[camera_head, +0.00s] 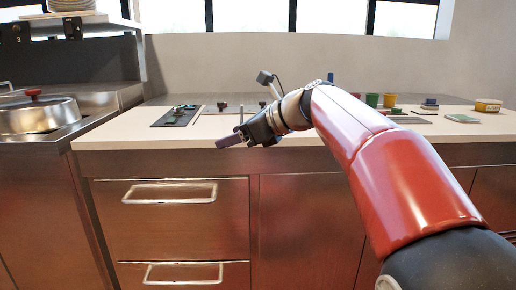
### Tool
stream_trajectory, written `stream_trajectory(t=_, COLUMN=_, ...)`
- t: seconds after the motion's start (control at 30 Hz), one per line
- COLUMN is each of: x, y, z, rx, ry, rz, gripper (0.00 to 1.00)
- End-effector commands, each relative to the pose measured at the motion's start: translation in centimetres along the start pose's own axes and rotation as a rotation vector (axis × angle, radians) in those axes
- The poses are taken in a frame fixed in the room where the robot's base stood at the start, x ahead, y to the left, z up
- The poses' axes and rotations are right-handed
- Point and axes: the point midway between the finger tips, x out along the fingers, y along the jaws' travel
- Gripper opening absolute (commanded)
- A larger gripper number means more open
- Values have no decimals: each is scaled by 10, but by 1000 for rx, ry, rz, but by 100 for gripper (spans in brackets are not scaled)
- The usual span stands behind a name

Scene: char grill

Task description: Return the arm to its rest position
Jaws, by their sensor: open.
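My red and black arm reaches in from the lower right of the head view toward the counter. My gripper (238,138) is at the arm's far end, in front of the counter's front edge and at about its height in the picture. It points left and is open. A purple-grey piece shows at its tip; I cannot tell whether it is a finger or a separate thing. I see nothing clearly held between the fingers.
A lidded pan (40,115) stands at far left. Drawers (170,225) face me below; the space before them looks clear.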

Motion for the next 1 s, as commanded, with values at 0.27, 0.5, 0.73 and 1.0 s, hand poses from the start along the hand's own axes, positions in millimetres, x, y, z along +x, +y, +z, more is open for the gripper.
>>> stream_trajectory(t=0.27, x=-39, y=18, z=-44, rx=-258, ry=111, rz=-27, gripper=60)
stream_trajectory(t=0.5, x=-84, y=60, z=-112, rx=-666, ry=299, rz=7, gripper=60)
stream_trajectory(t=0.73, x=-140, y=142, z=-227, rx=-1371, ry=623, rz=245, gripper=60)
stream_trajectory(t=1.0, x=-177, y=202, z=-323, rx=-1920, ry=860, rz=660, gripper=60)
